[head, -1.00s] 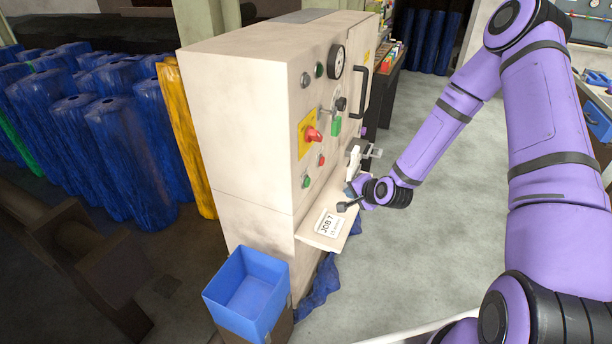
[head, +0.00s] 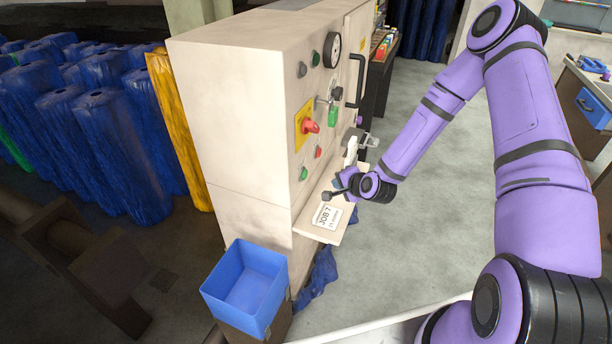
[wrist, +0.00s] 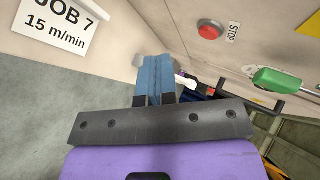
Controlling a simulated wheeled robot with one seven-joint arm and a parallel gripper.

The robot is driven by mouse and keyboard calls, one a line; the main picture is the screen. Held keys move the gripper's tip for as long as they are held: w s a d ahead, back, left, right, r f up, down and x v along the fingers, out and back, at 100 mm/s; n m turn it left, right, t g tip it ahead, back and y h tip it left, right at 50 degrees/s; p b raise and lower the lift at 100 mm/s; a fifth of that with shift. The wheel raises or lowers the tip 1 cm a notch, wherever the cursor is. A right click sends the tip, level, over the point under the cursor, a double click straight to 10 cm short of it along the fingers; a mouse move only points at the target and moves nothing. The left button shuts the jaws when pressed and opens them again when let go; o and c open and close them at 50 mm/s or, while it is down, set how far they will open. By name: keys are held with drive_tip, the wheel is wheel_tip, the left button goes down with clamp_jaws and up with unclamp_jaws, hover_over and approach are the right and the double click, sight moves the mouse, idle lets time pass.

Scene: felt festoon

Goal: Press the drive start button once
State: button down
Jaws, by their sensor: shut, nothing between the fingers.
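The tall cream cabinet (head: 240,130) has a green button (head: 304,173) low on its panel, likely the drive start button; its label is unreadable. A red button (head: 318,151) sits to its right; in the wrist view, the red button (wrist: 209,31) has a STOP label beside it. The green button is not seen in the wrist view. My gripper (head: 345,180) is in front of the panel, right of the buttons and above the ledge, apart from the green button. Its blue fingers (wrist: 154,72) are together and empty.
A red switch on a yellow plate (head: 309,126) and a hanging green piece (head: 333,116) are higher on the panel. A ledge with a JOB 7 card (head: 327,217) juts out below. A blue bin (head: 245,285) stands at front left. The floor to the right is clear.

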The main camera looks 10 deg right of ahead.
drive_tip(key=w+a, duration=0.4)
drive_tip(key=a, duration=0.1)
drive_tip(key=shift+a, duration=0.2)
drive_tip(key=shift+a, duration=0.15)
idle(2.0)
drive_tip(key=shift+w+a, duration=0.2)
drive_tip(key=shift+w+a, duration=0.3)
drive_tip(key=shift+a, duration=0.15)
idle(0.9)
drive_tip(key=shift+d, duration=0.1)
drive_tip(key=shift+s+d, duration=0.55)
drive_tip(key=shift+d, duration=0.15)
drive_tip(key=shift+s+d, duration=0.75)
drive_tip(key=shift+d, duration=0.25)
drive_tip(key=shift+s+d, duration=0.7)
drive_tip(key=shift+d, duration=0.3)
